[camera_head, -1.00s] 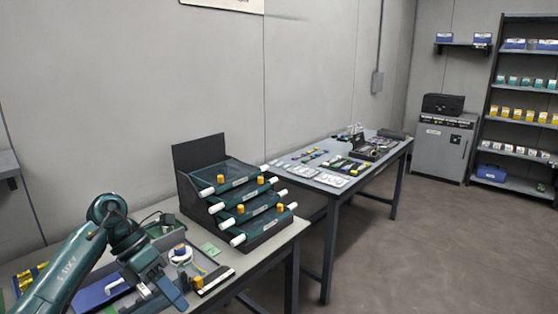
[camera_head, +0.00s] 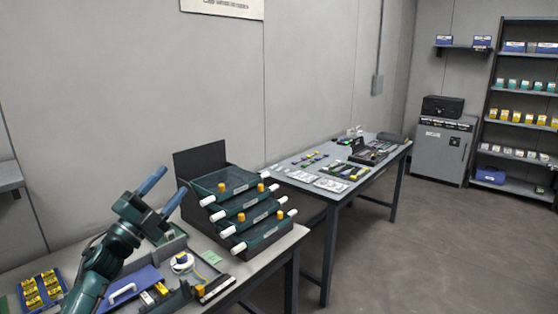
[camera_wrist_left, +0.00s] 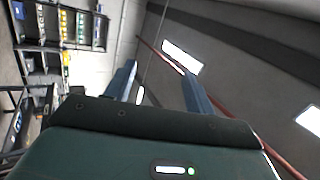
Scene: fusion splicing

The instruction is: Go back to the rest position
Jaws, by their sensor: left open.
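My left gripper (camera_head: 162,193) is raised above the near table at the lower left of the head view. Its two blue fingers are apart, with nothing between them, and point up and to the right. In the left wrist view the fingers (camera_wrist_left: 158,88) are also spread and empty, with walls, ceiling lights and shelving behind them. My right gripper is in neither view.
Below the gripper, the near table (camera_head: 262,262) holds a blue case (camera_head: 130,287), a tray of yellow items (camera_head: 40,290) and a white round spool (camera_head: 182,262). A dark tiered drawer rack (camera_head: 205,165) stands just right of the gripper. A second table (camera_head: 335,196) stands beyond.

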